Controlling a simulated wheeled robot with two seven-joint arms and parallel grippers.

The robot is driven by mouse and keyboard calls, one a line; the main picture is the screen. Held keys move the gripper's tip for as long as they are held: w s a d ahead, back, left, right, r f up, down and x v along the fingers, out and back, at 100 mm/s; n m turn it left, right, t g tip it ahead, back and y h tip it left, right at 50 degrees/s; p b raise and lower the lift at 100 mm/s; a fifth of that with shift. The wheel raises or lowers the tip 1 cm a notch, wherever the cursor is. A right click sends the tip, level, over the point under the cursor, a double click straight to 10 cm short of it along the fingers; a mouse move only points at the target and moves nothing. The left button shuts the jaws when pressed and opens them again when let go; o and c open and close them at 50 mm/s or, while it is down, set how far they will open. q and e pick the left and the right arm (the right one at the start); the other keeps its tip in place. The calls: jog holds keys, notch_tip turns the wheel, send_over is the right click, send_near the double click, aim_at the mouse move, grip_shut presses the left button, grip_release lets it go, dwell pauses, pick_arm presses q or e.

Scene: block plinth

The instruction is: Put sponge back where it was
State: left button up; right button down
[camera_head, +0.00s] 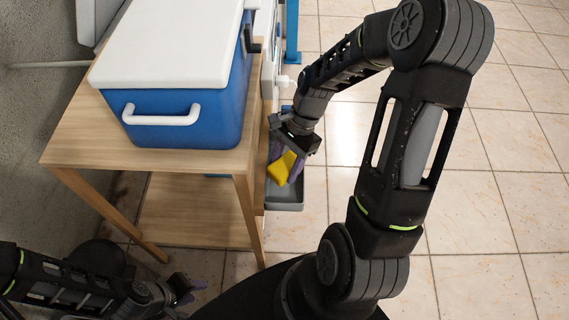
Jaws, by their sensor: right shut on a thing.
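A yellow sponge (281,168) is between the purple-grey fingers of my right gripper (285,164), which is shut on it. The sponge is over a small grey tray (285,204) beside the right side of the wooden table. I cannot tell whether the sponge touches the tray, as the gripper covers part of both. My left gripper (186,287) is low at the bottom left, away from the sponge; its fingers are small and dark, and I cannot tell whether they are open.
A blue cooler (185,117) with a white lid and handle stands on the wooden table (75,142), which has a lower shelf (190,215). A blue post (292,30) stands behind at the top. Tiled floor (490,210) on the right is clear.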

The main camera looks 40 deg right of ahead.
jog(key=c, duration=0.6)
grip_release()
jog(key=shift+r, duration=0.15)
jog(key=shift+r+p, duration=0.25)
jog(key=shift+p, duration=0.05)
jog(key=p+v, duration=0.1)
jog(key=v, duration=1.1)
jog(key=shift+r, duration=0.2)
